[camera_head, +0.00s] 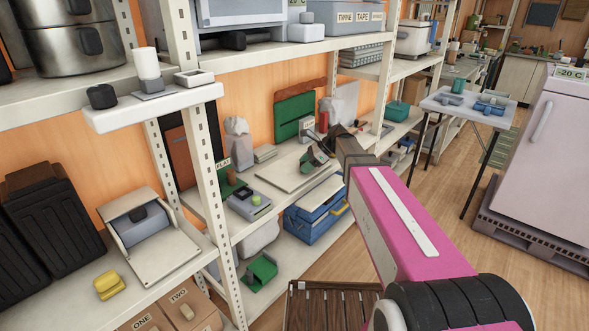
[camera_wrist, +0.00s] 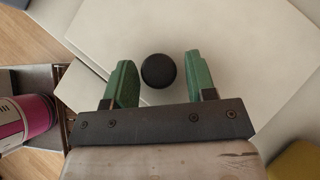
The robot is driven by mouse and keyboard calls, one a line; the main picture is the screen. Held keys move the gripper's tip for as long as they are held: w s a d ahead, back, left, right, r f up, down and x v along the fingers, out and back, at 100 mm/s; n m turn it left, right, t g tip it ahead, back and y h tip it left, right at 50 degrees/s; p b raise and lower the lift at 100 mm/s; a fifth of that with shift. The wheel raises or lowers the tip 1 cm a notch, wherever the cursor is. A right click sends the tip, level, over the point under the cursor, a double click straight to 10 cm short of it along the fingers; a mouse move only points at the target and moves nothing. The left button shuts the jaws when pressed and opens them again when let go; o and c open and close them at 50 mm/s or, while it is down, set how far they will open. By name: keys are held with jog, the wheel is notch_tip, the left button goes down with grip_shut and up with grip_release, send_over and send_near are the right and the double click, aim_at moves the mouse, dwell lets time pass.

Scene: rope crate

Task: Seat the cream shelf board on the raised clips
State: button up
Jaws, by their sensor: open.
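The cream shelf board (camera_head: 277,172) appears to be the flat pale panel lying on the middle shelf, under my gripper (camera_head: 318,157). In the wrist view the pale board (camera_wrist: 225,35) fills much of the picture, its edges running at a slant. A round black knob (camera_wrist: 158,71) shows against it. My gripper (camera_wrist: 159,66) is open, with one green finger on each side of the knob in the picture. Both fingers stand apart from the knob, and I cannot tell their height above the board. I cannot make out the raised clips in either view.
A green panel (camera_head: 294,115) leans behind. A blue toolbox (camera_head: 315,217) sits below. A slatted crate (camera_head: 330,305) stands on the floor.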

jog(key=c, duration=0.9)
jog(key=shift+r, duration=1.15)
jog(key=shift+r, duration=2.4)
